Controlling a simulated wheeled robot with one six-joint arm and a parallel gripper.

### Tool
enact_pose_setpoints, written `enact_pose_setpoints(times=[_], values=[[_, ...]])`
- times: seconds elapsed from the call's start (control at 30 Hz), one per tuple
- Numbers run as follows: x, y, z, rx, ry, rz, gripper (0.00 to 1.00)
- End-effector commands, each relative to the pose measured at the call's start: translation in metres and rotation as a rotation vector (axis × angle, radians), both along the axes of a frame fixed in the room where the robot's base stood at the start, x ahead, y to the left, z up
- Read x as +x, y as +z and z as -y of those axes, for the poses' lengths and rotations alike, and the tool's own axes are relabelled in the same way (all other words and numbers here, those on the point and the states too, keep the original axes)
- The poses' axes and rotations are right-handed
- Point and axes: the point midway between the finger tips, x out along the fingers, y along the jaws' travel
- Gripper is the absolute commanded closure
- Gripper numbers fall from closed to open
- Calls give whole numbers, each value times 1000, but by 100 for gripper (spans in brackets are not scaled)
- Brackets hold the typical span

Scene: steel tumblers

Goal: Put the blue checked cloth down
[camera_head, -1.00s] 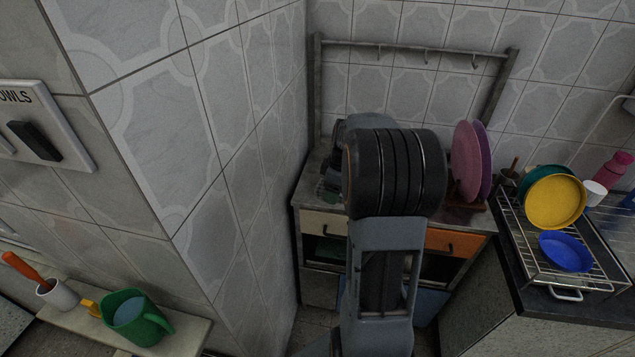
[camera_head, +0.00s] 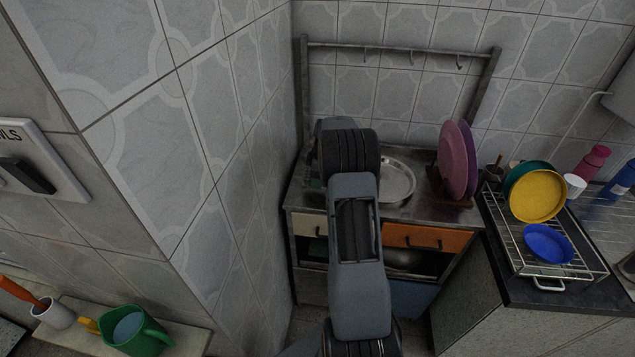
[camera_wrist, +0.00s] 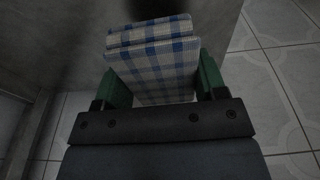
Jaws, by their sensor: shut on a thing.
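The blue checked cloth (camera_wrist: 155,65) is folded, blue and white, and sits between the two green fingers of my gripper (camera_wrist: 160,78) in the wrist view. The fingers press on it from both sides. Dark grey surfaces lie to its left and beyond it, blurred, so I cannot tell if the cloth touches anything. In the head view my arm reaches over the left part of the metal counter (camera_head: 420,208) and hides the cloth and most of the gripper.
A round steel tray (camera_head: 397,181) lies on the counter right of my arm. Pink plates (camera_head: 453,160) stand upright in a rack further right. A wire dish rack (camera_head: 575,262) holds a yellow dish (camera_head: 538,196) and a blue bowl (camera_head: 547,244). A tiled wall (camera_head: 215,180) rises close on the left.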

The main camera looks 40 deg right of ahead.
Motion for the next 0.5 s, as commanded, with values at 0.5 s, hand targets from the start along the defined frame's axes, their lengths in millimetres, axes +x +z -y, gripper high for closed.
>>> enact_pose_setpoints(times=[0.5], values=[[7,-38,2,0,0,-1,65]])
